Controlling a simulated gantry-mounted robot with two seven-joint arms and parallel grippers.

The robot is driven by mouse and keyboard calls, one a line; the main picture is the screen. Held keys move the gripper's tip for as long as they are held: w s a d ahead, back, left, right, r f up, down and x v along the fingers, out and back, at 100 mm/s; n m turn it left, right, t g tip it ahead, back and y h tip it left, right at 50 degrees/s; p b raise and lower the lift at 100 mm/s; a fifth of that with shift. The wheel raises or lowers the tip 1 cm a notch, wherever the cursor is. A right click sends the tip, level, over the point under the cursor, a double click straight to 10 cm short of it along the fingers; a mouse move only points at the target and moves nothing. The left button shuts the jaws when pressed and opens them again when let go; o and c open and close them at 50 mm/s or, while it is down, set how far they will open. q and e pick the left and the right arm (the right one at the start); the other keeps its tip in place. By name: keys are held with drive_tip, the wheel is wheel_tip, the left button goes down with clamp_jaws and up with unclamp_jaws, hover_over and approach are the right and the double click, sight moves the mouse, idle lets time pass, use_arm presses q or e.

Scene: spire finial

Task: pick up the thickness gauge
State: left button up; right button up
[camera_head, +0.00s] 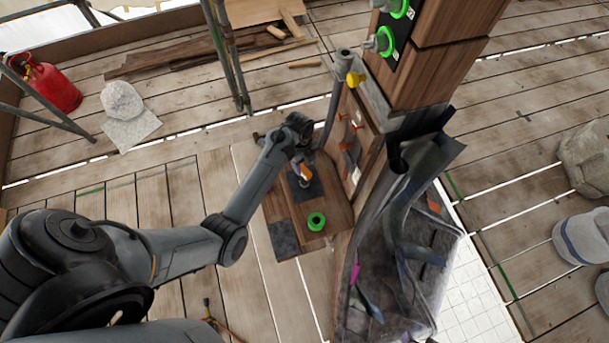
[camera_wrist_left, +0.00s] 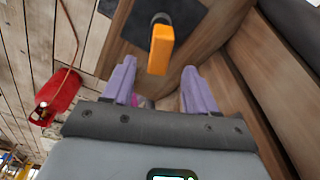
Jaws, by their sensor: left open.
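The thickness gauge appears to be the orange-bodied piece (camera_wrist_left: 160,50) with a dark round end, on a dark pad in the left wrist view. In the head view its orange part (camera_head: 306,172) shows just beyond my left gripper (camera_head: 301,163), over the dark pad on a small wooden shelf. In the left wrist view my left gripper (camera_wrist_left: 160,88) is open, its two purple fingers apart. The orange end points back toward the gap between the fingertips, and neither finger appears to touch it. My right gripper is not in view.
A green ring (camera_head: 316,221) sits on the wooden shelf (camera_head: 334,204), near the gauge. A wooden post (camera_head: 434,65) with green-ringed fittings rises behind. A draped grey bag (camera_head: 425,245) hangs right of the shelf. A red gas bottle (camera_head: 52,86) stands far left on the planks.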

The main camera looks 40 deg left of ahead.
sight(304, 169)
use_arm(q)
drive_tip(key=shift+s+d+f, duration=0.1)
drive_tip(key=shift+f, duration=2.5)
clamp_jaws()
